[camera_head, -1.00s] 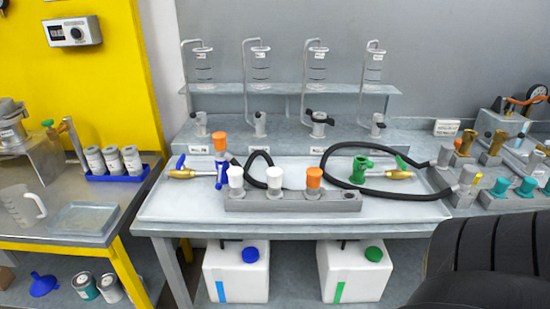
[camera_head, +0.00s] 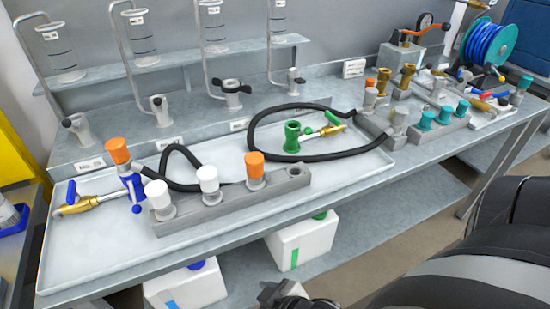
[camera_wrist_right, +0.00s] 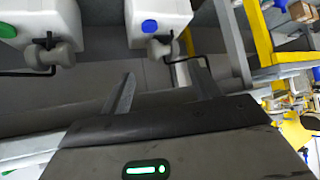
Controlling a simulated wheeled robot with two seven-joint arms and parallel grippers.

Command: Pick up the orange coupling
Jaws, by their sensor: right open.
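One orange coupling (camera_head: 255,164) stands upright in the grey block (camera_head: 215,211) on the tray, right of two white couplings (camera_head: 207,179). My right gripper's tip (camera_head: 283,295) just shows at the bottom edge of the head view, below and in front of the bench. In the right wrist view its two fingers (camera_wrist_right: 158,92) are apart with nothing between them. My left gripper is not in view.
A green fitting (camera_head: 292,137) and black hoses lie on the tray (camera_head: 345,180). White canisters (camera_head: 302,241) stand under the bench. Teal and brass couplings fill blocks at the right. The tray's front strip is bare.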

